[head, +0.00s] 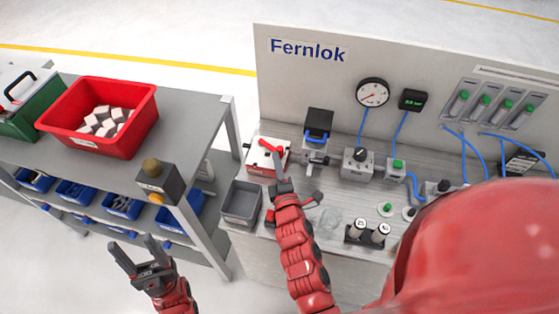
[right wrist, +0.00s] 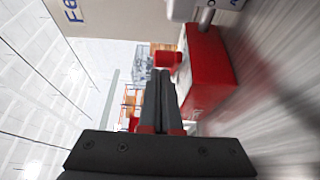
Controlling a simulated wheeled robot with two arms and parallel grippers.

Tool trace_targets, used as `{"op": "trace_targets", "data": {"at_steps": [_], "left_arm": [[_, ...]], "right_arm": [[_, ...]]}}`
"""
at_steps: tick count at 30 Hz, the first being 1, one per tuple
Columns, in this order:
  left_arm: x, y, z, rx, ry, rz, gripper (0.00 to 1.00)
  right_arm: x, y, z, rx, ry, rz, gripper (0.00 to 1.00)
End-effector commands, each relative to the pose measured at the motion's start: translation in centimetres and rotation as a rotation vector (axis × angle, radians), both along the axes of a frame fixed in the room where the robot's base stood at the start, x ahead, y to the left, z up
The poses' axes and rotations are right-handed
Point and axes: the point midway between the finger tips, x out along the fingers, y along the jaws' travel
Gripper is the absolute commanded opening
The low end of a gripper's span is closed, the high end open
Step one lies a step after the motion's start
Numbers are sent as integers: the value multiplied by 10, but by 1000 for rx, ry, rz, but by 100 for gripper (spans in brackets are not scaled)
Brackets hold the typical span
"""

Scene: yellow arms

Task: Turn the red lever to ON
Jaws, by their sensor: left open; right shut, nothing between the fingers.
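The red lever (head: 270,146) sits on top of a red and white box (head: 254,158) at the left end of the bench. Its ON marking is too small to read. My right gripper (head: 277,158) is shut and empty, with its fingertips at the lever's right end in the head view. In the right wrist view the closed fingertips (right wrist: 160,73) point at a red knob-like part (right wrist: 167,60) beside the red box (right wrist: 212,72). I cannot tell whether they touch it. My left gripper (head: 133,242) is open and empty, away from the bench at lower left.
A grey bin (head: 241,203) stands in front of the lever box. A black-topped device (head: 318,124) and a grey gauge block (head: 358,163) stand to its right. The white Fernlok panel (head: 310,75) rises behind. A side table holds a red crate (head: 132,133).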

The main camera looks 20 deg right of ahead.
Motion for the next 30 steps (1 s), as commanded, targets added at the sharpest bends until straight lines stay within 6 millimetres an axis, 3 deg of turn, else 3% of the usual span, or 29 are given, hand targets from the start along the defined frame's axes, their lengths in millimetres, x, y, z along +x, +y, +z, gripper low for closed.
{"op": "trace_targets", "data": {"at_steps": [8, 22, 30], "left_arm": [[0, 0, -3, 0, 0, 0, 58], [0, 0, -25, 0, 0, 0, 58], [0, 0, -25, 0, 0, 0, 58]], "right_arm": [[0, -3, -1, 0, -1, -1, 0], [11, -38, -1, -1, -2, 0, 0], [12, -40, 0, 2, 0, -1, 0]]}}
